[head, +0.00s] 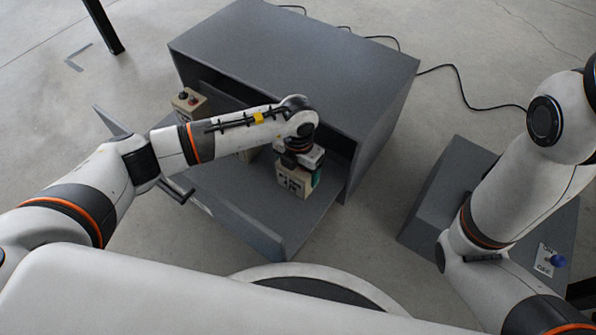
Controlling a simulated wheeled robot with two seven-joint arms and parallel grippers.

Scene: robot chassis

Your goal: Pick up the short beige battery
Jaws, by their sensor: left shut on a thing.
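A short beige battery (294,184) with dark markings on its front stands at the right side of an open grey drawer. My left gripper (301,160) is over its top and shut on it. The fingertips are mostly hidden by the gripper body. I cannot tell whether the battery's base is lifted off the drawer floor. A small teal patch shows at its right side. Another beige battery (189,103) with red terminals on top stands at the drawer's back left. My right gripper is not in view.

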